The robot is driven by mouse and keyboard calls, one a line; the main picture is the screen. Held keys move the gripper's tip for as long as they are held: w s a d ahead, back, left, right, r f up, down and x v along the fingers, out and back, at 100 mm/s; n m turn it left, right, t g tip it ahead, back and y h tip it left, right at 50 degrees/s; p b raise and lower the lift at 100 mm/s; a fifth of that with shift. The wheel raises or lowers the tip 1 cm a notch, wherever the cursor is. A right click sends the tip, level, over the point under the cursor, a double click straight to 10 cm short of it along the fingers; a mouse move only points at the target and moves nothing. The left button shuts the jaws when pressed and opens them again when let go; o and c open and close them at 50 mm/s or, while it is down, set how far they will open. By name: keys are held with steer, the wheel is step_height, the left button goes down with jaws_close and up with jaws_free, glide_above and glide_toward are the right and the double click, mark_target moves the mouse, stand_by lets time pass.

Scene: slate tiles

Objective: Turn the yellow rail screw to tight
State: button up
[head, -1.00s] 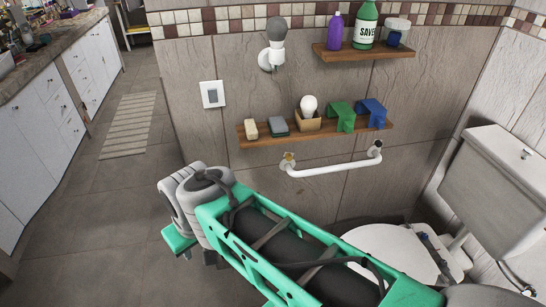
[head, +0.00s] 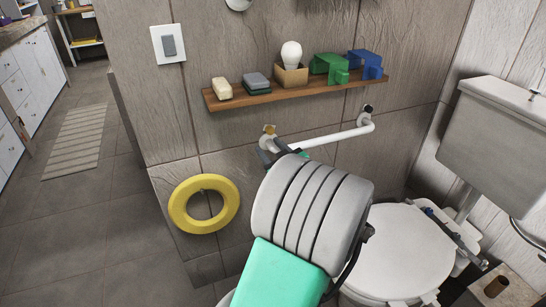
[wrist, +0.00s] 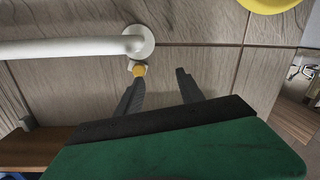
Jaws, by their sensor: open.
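The yellow rail screw (head: 269,130) is a small knob at the left end mount of the white rail (head: 335,138), on the tiled wall. It also shows in the wrist view (wrist: 139,70), just beside the rail's round flange. My gripper (wrist: 160,77) is open and empty. In the wrist view the screw lies just past the tip of the left finger, not between the fingers. I cannot tell whether that finger touches it. In the head view my gripper (head: 283,152) is just below the screw, partly hidden by my wrist.
A wooden shelf (head: 225,101) above the rail holds a soap bar, sponges, a bulb in a box, and green and blue brackets. A yellow ring (head: 178,208) hangs on the wall at lower left. The toilet (head: 405,245) stands at right.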

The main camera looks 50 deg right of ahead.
mark_target(271, 132)
steer(key=shift+m+h, duration=0.4)
steer(key=shift+h, duration=0.4)
steer(key=w+d, duration=0.1)
steer(key=d, duration=0.1)
steer(key=w+d, duration=0.1)
steer(key=d, duration=0.1)
steer(key=w+d, duration=0.2)
steer(key=shift+d+r, duration=0.15)
steer(key=shift+c, duration=0.5)
jaws_close()
